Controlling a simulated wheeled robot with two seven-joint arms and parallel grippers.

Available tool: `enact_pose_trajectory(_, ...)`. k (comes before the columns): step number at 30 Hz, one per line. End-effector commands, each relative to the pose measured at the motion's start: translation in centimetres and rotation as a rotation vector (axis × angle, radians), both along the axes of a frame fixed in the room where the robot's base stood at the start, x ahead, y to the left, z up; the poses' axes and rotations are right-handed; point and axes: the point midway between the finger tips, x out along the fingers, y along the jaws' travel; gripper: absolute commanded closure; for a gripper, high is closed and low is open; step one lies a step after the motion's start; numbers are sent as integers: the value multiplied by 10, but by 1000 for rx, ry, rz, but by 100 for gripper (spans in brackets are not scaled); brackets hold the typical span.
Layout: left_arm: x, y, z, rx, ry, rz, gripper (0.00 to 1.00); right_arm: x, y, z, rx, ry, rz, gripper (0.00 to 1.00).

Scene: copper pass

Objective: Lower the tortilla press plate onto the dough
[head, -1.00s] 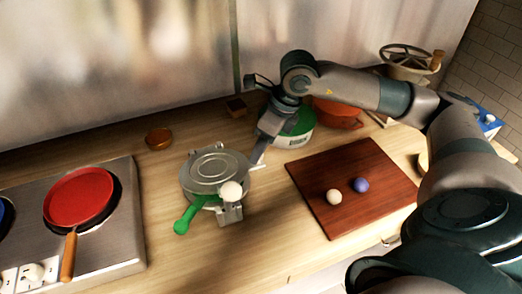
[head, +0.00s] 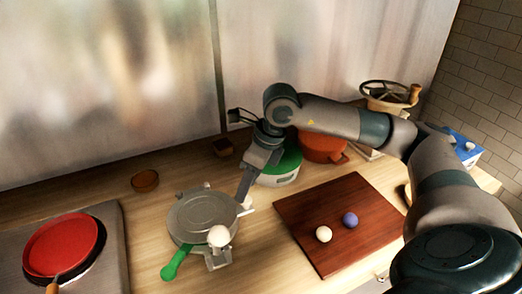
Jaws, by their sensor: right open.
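The tortilla press (head: 203,212) stands on the wooden counter. Its round grey plate lies about flat over the base, and a green handle (head: 176,259) points toward the front left. A white ball (head: 218,236) shows at its front edge; I cannot tell if it is dough or a knob. Any dough under the plate is hidden. My right gripper (head: 244,199) is open, pointing down at the right edge of the press. A small pale piece shows by its fingertips; I cannot tell whether they touch the press. My left gripper is not in view.
Right of the press, a wooden board (head: 297,215) holds a cream ball (head: 324,233) and a blue ball (head: 350,219). A green-lidded pot (head: 280,172) and an orange pot (head: 322,147) stand behind. A red pan (head: 62,245) sits on the stove at left. Counter between stove and press is clear.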

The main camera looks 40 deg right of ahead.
Motion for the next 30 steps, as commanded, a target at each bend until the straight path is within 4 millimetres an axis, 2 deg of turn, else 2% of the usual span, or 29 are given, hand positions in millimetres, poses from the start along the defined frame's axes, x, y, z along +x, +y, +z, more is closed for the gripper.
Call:
enact_pose_trajectory(8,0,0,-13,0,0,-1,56,-7,-9,36,-1,-6,-1,56)
enact_pose_trajectory(20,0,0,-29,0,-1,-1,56,-24,-28,114,1,-8,-1,56)
enact_pose_trajectory(24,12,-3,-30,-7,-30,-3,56,-29,-33,135,1,-5,0,56)
enact_pose_trajectory(30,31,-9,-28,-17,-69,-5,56,-33,-37,153,1,-3,-1,56)
